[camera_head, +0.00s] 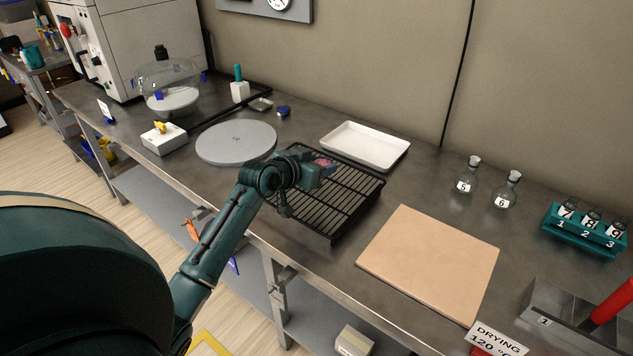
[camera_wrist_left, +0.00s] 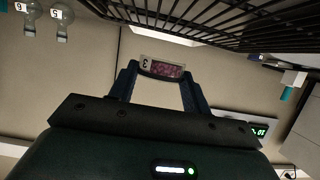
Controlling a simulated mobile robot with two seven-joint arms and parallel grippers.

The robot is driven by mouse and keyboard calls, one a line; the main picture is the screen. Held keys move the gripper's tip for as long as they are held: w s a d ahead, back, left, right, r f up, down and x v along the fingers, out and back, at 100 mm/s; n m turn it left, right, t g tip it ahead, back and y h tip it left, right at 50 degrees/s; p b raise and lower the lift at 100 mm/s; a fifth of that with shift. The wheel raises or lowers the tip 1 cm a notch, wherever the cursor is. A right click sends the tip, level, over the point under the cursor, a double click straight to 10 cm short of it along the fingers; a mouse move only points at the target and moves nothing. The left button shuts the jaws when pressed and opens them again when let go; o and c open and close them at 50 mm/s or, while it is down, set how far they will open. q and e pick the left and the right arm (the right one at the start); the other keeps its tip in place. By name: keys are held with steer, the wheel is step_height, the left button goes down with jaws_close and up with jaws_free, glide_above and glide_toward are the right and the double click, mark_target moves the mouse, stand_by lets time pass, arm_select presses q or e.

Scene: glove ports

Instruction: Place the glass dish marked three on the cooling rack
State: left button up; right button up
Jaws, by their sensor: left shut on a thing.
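My left gripper (camera_head: 318,172) is shut on the glass dish marked three (camera_head: 325,163), a small dish with pinkish-red contents. In the left wrist view the dish (camera_wrist_left: 163,69) sits between the two fingertips, with its white label "3" showing upside down. The black wire cooling rack (camera_head: 335,208) stands on the bench, and the gripper with the dish is over its far left part in the head view. The rack (camera_wrist_left: 225,20) also shows along the top of the left wrist view. I cannot tell whether the dish touches the rack. My right gripper is not in view.
A white tray (camera_head: 365,146) lies behind the rack, a round grey plate (camera_head: 236,142) to its left and a tan board (camera_head: 430,262) to its right. Flasks 5 (camera_head: 464,184) and 6 (camera_head: 506,194) stand near the wall. A teal rack (camera_head: 583,233) holds several numbered vessels.

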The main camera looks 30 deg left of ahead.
arm_select(q)
steer(key=shift+f, duration=2.4)
steer(key=shift+f+b, duration=0.15)
steer(key=shift+b, duration=0.15)
steer(key=o, duration=1)
steer(key=shift+c, duration=0.2)
steer(key=shift+s+r, duration=0.1)
steer(key=shift+r, duration=0.1)
steer(key=v, duration=1.1)
steer(key=shift+s+r+p, duration=0.15)
steer(key=shift+s+p, duration=0.25)
